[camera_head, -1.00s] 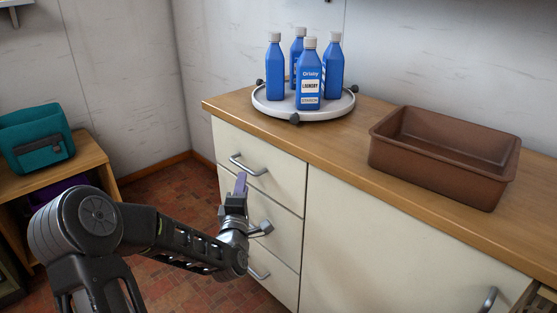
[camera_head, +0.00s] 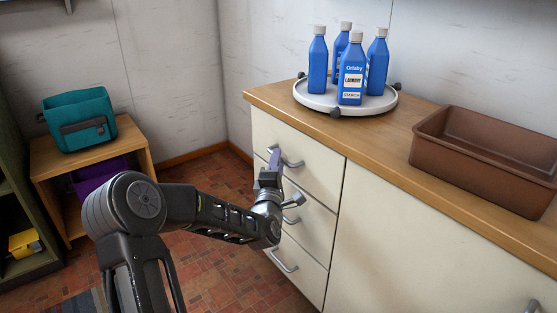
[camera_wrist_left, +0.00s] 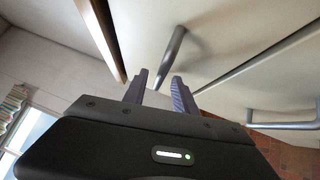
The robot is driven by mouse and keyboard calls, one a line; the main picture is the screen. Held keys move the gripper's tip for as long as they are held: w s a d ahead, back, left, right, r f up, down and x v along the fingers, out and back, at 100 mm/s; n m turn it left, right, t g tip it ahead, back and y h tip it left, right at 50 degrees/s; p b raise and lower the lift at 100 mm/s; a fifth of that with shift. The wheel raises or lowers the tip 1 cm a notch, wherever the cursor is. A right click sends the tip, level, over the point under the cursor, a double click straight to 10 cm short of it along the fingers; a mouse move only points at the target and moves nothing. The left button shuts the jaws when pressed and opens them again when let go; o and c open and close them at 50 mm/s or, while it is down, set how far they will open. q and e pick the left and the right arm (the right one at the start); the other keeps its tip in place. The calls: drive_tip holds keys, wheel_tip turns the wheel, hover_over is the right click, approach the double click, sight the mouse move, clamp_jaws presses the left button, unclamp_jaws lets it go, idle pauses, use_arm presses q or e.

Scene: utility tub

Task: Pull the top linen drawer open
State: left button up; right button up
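The top linen drawer (camera_head: 316,172) is shut, its cream front flush under the wooden counter in the head view. Its curved metal handle (camera_head: 291,162) lies right beside my left gripper (camera_head: 275,160), which has purple fingers. My right gripper is in neither view.
Lower drawer handles (camera_head: 283,262) stick out below my left wrist. A turntable (camera_head: 312,101) with several blue bottles (camera_head: 352,78) and a brown tub (camera_head: 440,155) stand on the counter (camera_head: 395,150). A low wooden shelf (camera_head: 135,140) with a teal bag (camera_head: 80,122) is at left.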

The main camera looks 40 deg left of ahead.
use_arm(q)
drive_tip(key=shift+x, duration=1.3)
clamp_jaws()
idle(0.5)
